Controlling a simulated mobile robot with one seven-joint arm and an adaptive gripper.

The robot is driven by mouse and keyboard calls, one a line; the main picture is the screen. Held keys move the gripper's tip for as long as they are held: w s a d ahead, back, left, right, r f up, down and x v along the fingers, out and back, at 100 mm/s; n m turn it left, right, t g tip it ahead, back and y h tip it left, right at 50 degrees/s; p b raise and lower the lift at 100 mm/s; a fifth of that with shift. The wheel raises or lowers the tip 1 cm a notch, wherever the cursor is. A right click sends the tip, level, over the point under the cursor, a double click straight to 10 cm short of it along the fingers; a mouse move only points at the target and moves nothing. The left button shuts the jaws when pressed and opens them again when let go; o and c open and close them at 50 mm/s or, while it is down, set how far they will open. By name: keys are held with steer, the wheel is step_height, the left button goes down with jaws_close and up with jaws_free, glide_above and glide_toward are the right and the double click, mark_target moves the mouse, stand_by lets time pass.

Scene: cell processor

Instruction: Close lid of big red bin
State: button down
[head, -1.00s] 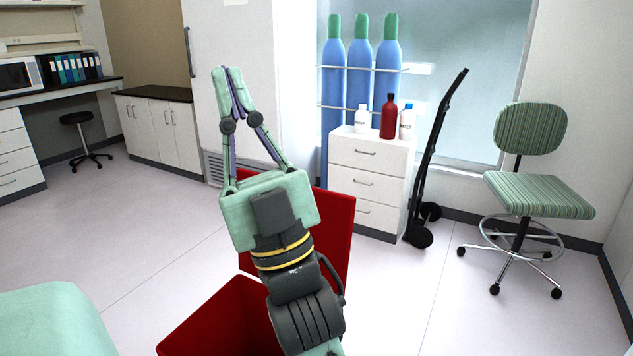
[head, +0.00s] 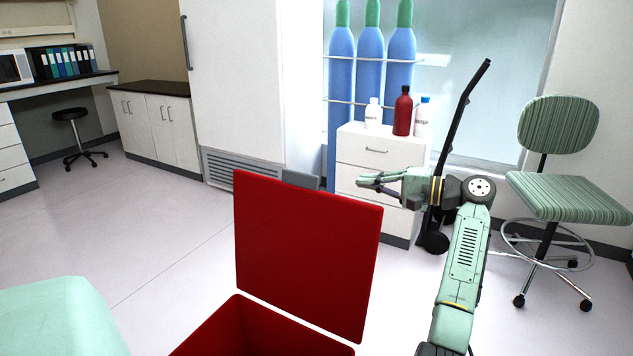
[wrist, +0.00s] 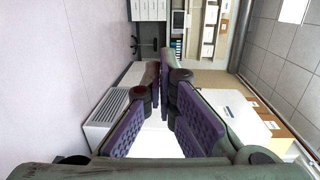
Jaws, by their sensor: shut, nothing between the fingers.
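The big red bin (head: 245,332) stands on the floor at the bottom centre of the head view, and its lower part is cut off by the frame edge. Its red lid (head: 305,255) is open and stands upright at the bin's far side. The bin and lid do not clearly show in the wrist view.
A white drawer cabinet (head: 375,150) with bottles stands behind my gripper. A black hand truck (head: 455,130) and a green striped chair (head: 570,200) are at the right. A pale green surface (head: 60,318) fills the lower left.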

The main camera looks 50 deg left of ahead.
mark_target(315, 177)
steer(key=shift+s+a+r+n+g+p, duration=0.1)
steer(key=shift+s+a+r+g+p, duration=0.4)
steer(key=shift+s+a, duration=0.95)
steer(key=shift+s+a+r+n+g+p, duration=0.1)
steer(key=shift+s+a+r+g+p, duration=0.4)
steer(key=shift+s, duration=1.65)
steer(key=shift+s+a+r+n+g+p, duration=0.1)
steer(key=shift+s+a+r+g+p, duration=0.35)
steer(key=shift+s+a, duration=1.1)
steer(key=shift+s+d+f+g, duration=0.15)
steer(key=shift+s+d+g, duration=0.1)
steer(key=shift+s, duration=0.1)
